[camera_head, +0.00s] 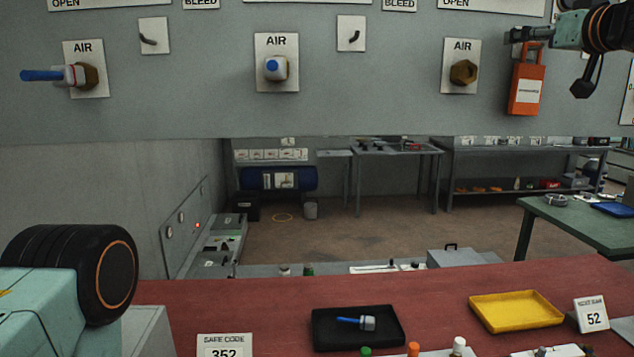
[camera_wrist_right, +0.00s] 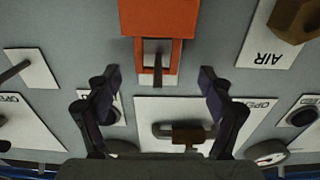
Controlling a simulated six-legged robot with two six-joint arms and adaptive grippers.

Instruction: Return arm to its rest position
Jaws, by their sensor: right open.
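My right arm comes in from the top right of the head view. Its gripper (camera_head: 516,35) is in front of the grey panel, beside the top of an orange tag (camera_head: 526,92). In the right wrist view the gripper (camera_wrist_right: 160,80) has its two dark fingers spread apart with nothing held between them. The orange tag (camera_wrist_right: 157,38) hangs there beyond the fingertips, near a white plate. Whether the fingers touch anything is hard to tell. My left gripper is not in view.
Below, a red table (camera_head: 250,300) holds a black tray (camera_head: 325,335) with a blue-handled piece and a yellow tray (camera_head: 515,311). Open floor lies behind.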

